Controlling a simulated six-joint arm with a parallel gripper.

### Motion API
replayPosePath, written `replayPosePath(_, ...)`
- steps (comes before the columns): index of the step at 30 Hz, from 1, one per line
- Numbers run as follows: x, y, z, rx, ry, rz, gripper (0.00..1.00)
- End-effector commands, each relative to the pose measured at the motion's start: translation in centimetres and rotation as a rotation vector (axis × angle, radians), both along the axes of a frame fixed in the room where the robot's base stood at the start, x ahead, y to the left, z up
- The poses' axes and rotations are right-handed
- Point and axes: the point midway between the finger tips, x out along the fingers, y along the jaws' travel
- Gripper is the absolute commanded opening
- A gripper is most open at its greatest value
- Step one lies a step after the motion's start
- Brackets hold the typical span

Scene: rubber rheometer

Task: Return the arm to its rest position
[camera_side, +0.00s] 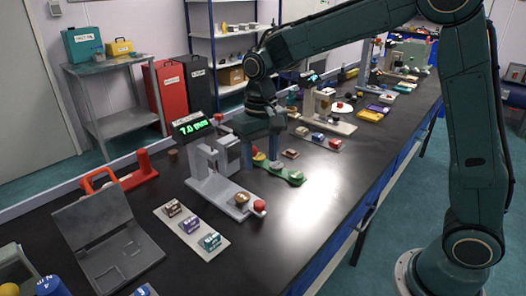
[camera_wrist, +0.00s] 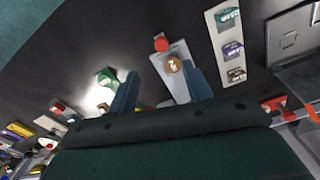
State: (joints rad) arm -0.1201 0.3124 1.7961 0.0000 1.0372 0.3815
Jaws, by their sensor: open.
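My gripper (camera_side: 262,157) is above the black bench, just right of and behind the grey gauge (camera_side: 215,185). Its two fingers are apart with nothing visible between them. They also show in the wrist view (camera_wrist: 160,88), spread on either side of the gauge's base. The gauge's green display (camera_side: 190,127) reads 7.0 mm. A brown round piece (camera_side: 242,198) sits on the gauge's base beside a red knob (camera_side: 259,206). My arm reaches in from the right, over the bench.
A pale strip (camera_side: 190,231) with brown, purple and green blocks lies in front of the gauge. An open grey case (camera_side: 108,240) stands at the left. More devices stand farther back; the bench's front right is clear.

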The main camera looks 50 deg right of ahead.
Motion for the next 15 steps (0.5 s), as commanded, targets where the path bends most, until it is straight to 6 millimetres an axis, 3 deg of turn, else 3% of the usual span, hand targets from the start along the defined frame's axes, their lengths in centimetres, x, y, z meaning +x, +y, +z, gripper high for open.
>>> replayPosePath(8,-0.1,-0.1,0.2,0.001,-0.004,0.001,0.50)
replayPosePath(15,-1.7,-0.6,2.0,0.004,-0.042,0.019,0.50)
